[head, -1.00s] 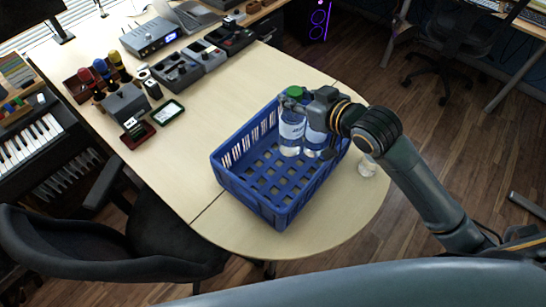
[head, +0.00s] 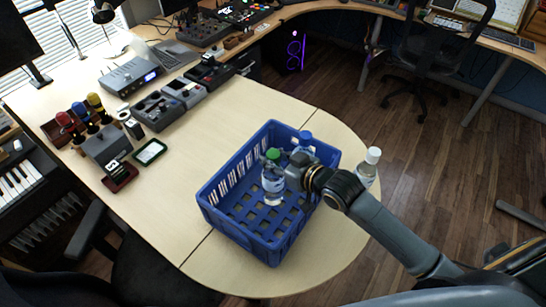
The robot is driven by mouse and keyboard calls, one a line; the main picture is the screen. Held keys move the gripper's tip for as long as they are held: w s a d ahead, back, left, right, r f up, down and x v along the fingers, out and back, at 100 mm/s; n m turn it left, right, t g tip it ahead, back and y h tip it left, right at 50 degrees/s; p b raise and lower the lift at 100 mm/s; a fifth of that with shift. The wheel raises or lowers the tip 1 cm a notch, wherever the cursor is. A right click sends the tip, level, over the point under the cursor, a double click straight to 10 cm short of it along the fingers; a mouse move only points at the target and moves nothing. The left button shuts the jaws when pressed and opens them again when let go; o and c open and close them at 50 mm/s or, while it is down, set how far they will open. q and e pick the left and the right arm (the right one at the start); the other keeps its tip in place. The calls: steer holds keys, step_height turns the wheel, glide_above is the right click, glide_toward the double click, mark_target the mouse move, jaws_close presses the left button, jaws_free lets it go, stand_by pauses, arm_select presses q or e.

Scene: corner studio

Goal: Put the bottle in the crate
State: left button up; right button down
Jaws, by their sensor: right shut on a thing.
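A clear bottle with a green cap and a white-blue label (head: 272,184) is upright inside the blue crate (head: 236,233) on the table in the head view. My right gripper (head: 280,168) reaches in from the right and is shut on this bottle near its upper part. The fingertips are partly hidden. I cannot tell whether the bottle's base touches the crate floor. My left gripper is not in view.
A blue-capped bottle (head: 305,138) is in the crate behind my right gripper. A white-capped bottle (head: 370,166) stands right of the crate, partly behind my arm. Electronic boxes (head: 131,75) line the table's left; the wooden top (head: 190,150) between is clear.

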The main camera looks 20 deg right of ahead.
steer(key=shift+r, duration=0.1)
steer(key=c, duration=1.5)
jaws_free()
steer(key=shift+f, duration=0.2)
steer(key=o, duration=0.4)
steer(key=shift+o, duration=0.3)
steer(key=shift+r, duration=0.15)
steer(key=b+v, duration=0.1)
steer(key=v, duration=1.1)
